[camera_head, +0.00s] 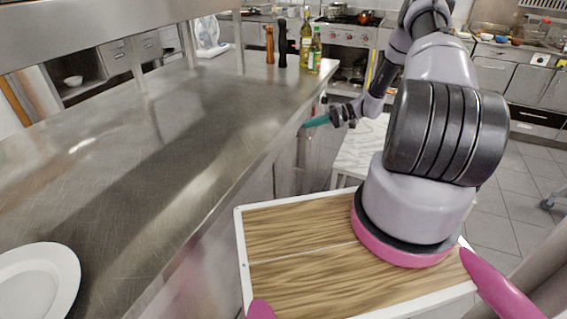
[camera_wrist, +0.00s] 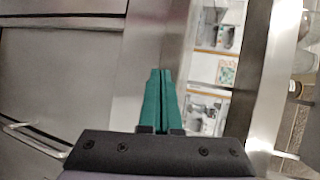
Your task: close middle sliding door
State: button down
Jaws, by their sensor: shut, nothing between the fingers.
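My gripper (camera_head: 308,124) has teal fingers and is shut and empty, at the front side of the steel counter (camera_head: 150,150), toward its far end. In the wrist view the shut fingers (camera_wrist: 160,73) point at the steel cabinet front. A grey metal panel (camera_wrist: 60,85), which looks like a sliding door, fills the left of that view. A metal upright (camera_wrist: 130,45) shows behind the fingertips. To their right is an opening with printed boxes or pictures (camera_wrist: 215,70) inside. I cannot tell which panel is the middle door, nor whether the fingertips touch anything.
A white plate (camera_head: 38,283) lies on the counter's near left. Bottles (camera_head: 314,52) and pepper mills (camera_head: 282,45) stand at its far end. Tiled floor (camera_head: 510,175) is free at the right.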

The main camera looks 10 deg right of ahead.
notch_tip(320, 180, down, 15)
jog(key=s+m+t+y, duration=0.2)
jog(key=m+t, duration=0.1)
jog(key=t, duration=0.2)
jog(key=a, duration=1)
jog(key=shift+w+a, duration=0.15)
jog(key=shift+a, duration=0.25)
jog(key=shift+r, duration=0.1)
